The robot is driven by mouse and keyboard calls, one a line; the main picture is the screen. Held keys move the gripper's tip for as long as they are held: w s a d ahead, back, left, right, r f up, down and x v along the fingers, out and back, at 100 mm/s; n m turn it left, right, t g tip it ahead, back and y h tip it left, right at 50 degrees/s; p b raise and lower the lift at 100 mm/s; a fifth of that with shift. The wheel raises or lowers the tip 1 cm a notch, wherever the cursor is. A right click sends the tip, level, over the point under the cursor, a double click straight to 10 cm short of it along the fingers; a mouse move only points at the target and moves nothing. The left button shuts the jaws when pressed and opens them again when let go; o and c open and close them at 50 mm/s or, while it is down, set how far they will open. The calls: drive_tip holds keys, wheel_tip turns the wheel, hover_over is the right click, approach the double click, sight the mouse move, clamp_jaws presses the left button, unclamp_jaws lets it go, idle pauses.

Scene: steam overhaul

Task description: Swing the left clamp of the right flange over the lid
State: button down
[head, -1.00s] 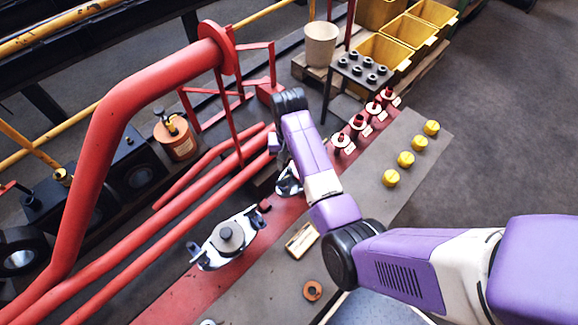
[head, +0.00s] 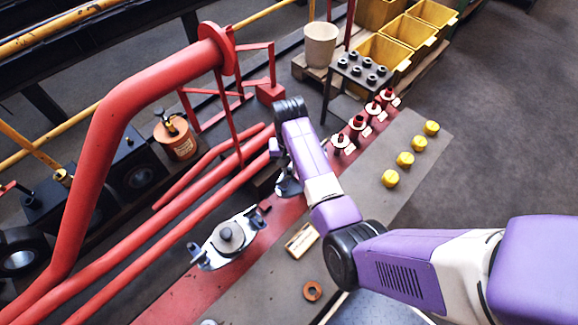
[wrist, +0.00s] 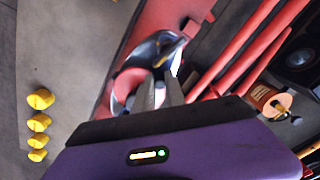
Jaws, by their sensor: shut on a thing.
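The right flange (head: 285,187) is mostly hidden behind my arm in the head view; only a light metal edge shows. In the wrist view the right flange (wrist: 152,50) is a shiny metal piece on the red plate, with a reddish round area beside it. My gripper (wrist: 160,88) reaches down to it, shut on a small part at the flange, which looks like the left clamp. The fingers hide most of the clamp, so its angle over the lid cannot be told. The gripper itself is hidden in the head view.
Red pipes (head: 165,235) run close behind. Several yellow caps (head: 405,159) and red-and-white fittings (head: 358,123) stand to the right.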

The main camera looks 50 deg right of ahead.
drive_tip(key=shift+s+d+r+m+p, duration=0.1)
drive_tip(key=shift+s+r+m+p, duration=0.25)
drive_tip(key=shift+m+p, duration=0.5)
drive_tip(key=shift+s+f+m+p, duration=0.3)
drive_tip(key=shift+m+p, duration=0.35)
drive_tip(key=shift+m, duration=0.3)
drive_tip(key=c, duration=1.4)
unclamp_jaws()
drive_tip(key=shift+r, duration=3.9)
